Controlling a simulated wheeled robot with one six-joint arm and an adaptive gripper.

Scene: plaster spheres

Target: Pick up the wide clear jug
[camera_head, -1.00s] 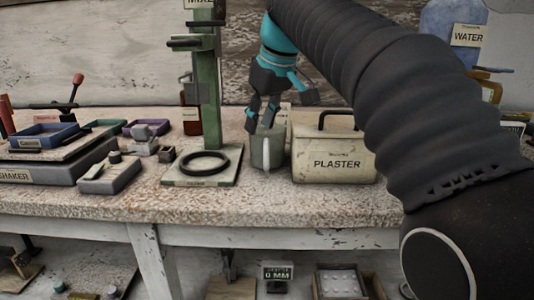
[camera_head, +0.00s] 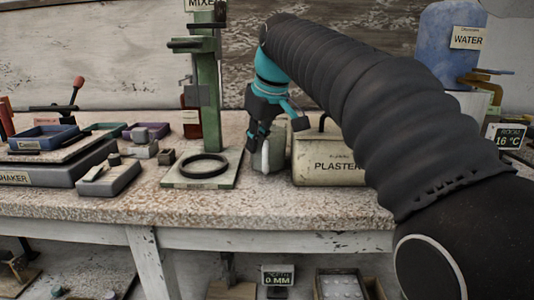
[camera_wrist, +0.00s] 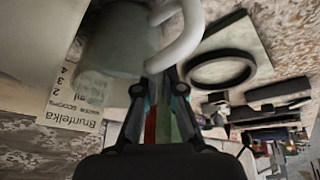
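The wide clear jug (camera_head: 276,158) stands on the bench, left of the plaster box, in the head view. It looks greyish and cloudy. Its handle (camera_head: 265,157) faces me. My gripper (camera_head: 258,143) points down at the top of the handle and hides part of the jug's rim. In the wrist view, the jug (camera_wrist: 120,40) fills the upper left and its thick pale handle (camera_wrist: 186,40) curves past the fingertips. My gripper (camera_wrist: 161,75) shows its two fingers apart, with a gap between them. Whether they touch the handle is unclear.
The plaster box (camera_head: 320,172) stands close on the jug's right. The green mixer stand (camera_head: 209,100), with a black ring (camera_head: 203,166) on its base, is on the left. The blue water container (camera_head: 447,45) is at the back right. Some bare bench lies in front.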

